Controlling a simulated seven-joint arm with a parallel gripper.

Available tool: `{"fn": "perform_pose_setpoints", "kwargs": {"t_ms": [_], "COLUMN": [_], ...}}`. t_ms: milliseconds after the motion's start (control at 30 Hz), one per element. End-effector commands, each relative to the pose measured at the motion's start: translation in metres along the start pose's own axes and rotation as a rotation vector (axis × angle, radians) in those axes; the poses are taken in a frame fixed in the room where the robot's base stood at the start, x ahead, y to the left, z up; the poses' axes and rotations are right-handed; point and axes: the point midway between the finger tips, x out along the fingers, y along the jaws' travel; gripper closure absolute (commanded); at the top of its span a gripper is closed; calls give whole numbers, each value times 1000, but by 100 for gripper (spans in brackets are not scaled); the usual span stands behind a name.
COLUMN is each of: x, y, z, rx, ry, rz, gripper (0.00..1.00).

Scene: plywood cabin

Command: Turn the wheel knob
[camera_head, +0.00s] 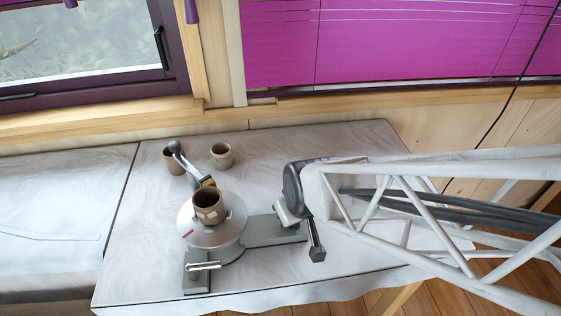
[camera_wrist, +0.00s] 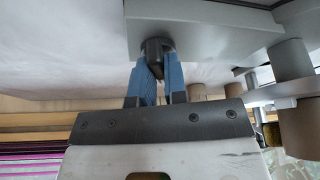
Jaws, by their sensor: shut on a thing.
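A dark wheel knob (camera_wrist: 155,50) sits on the edge of a grey base plate (camera_wrist: 205,38) in the wrist view. My gripper (camera_wrist: 160,72) has its two blue fingers on either side of the knob, shut on it. In the head view the grey wheel device (camera_head: 268,232) has a round silver plate (camera_head: 225,236) with a brown cup (camera_head: 207,208) upright on it. My gripper (camera_head: 284,214) is at the right end of the device's base there. The knob and fingertips are hidden by my wrist in that view.
Two brown cups, one on the left (camera_head: 173,163) and one on the right (camera_head: 221,155), stand behind the plate. A small metal bar (camera_head: 203,266) sits at the device's front. The grey table (camera_head: 340,140) is clear behind my arm.

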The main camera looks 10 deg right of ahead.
Motion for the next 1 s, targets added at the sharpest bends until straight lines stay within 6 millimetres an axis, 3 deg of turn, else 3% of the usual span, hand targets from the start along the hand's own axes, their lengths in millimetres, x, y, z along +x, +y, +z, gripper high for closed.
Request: {"fn": "perform_pose_setpoints", "kwargs": {"t_ms": [1000], "x": [0], "y": [-2], "z": [-1], "rx": [464], "ry": [0], "rz": [194], "gripper": [100]}}
